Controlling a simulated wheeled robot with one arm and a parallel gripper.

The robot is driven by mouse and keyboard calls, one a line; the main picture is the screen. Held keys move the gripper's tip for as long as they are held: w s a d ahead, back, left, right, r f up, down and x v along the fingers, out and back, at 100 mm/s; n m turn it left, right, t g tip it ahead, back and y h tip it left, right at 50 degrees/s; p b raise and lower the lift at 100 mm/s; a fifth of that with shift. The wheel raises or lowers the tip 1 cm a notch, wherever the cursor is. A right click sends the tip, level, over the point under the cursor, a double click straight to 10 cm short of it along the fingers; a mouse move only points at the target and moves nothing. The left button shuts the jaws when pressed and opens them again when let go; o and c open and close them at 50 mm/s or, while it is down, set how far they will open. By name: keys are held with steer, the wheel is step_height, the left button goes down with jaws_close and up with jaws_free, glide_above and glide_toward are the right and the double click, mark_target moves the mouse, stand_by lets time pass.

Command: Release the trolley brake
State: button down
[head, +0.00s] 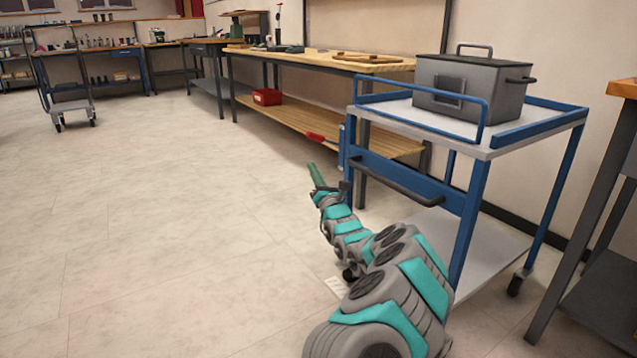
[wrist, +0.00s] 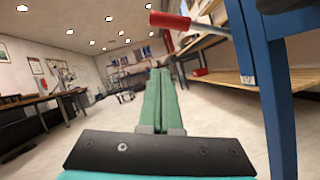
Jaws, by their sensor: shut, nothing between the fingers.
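The trolley (head: 465,190) has a blue frame and white shelves and stands at the right in the head view. A lever with a red grip (head: 316,136) sticks out leftward from its far left post, roughly level. In the wrist view the red grip (wrist: 170,21) is at the top, its pale rod running right to the blue post (wrist: 262,80). My gripper (head: 311,167), with green fingers, is shut and empty, left of the trolley. Its fingertips (wrist: 160,72) show below the red grip in the wrist view, apart from it. The bracket's far side is hidden.
A grey lidded metal box (head: 470,85) sits on the trolley's top shelf. A long wooden workbench (head: 300,62) with a red box (head: 267,97) on its lower shelf stands behind. The floor (head: 150,220) on the left is clear.

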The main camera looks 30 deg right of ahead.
steer(key=shift+v, duration=2.45)
steer(key=shift+a+r, duration=0.1)
steer(key=shift+a, duration=0.05)
